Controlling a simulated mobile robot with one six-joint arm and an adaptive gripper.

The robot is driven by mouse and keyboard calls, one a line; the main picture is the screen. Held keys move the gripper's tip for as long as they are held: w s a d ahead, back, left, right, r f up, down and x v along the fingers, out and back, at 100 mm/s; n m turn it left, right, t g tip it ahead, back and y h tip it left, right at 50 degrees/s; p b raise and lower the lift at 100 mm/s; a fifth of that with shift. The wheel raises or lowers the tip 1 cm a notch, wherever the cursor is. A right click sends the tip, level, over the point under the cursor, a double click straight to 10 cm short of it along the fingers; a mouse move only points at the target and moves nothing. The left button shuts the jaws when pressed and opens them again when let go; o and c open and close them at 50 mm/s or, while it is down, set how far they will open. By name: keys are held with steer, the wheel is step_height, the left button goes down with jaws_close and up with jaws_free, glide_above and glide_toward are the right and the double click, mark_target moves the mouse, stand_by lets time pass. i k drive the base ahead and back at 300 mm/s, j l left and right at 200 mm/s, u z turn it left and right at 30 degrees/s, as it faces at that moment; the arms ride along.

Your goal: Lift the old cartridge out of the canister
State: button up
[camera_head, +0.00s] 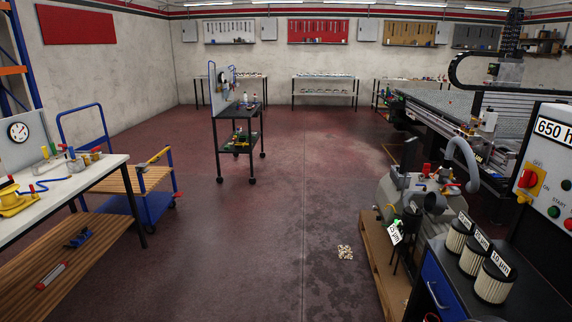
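A vacuum pump unit (390,195) stands at the right on a wooden pallet. A dark round housing (436,203), possibly the canister, sits at its front right. I cannot make out its inside or an old cartridge in it. A white tag (394,233) marked in µm hangs at the pump's front. Three pale pleated cartridges with dark tops stand in a row on the dark cabinet top: a back one (457,240), a middle one (473,259) and a front one (492,286), whose label reads 10 µm. My gripper is not recognisable in this view.
A control box (545,160) reading 650 h rises behind the cabinet (436,285). Pale scraps (345,252) lie on the floor left of the pallet (382,262). A workbench (90,178) and a blue cart (150,205) stand left.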

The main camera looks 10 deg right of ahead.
mark_target(412, 210)
steer(key=i+z, duration=0.2)
steer(key=i, duration=0.8)
steer(key=i+j+z, duration=0.2)
steer(key=i, duration=0.8)
steer(key=i+z, duration=0.85)
steer(key=i+j+z, duration=0.15)
steer(key=z, duration=0.25)
steer(key=i+j+z, duration=0.3)
steer(key=z, duration=0.15)
steer(key=i+j+z, duration=0.1)
steer(key=i+z, duration=0.15)
steer(key=z, duration=0.15)
steer(key=i+j+z, duration=0.15)
steer(key=z, duration=0.2)
steer(key=i+j+z, duration=0.25)
steer(key=z, duration=0.15)
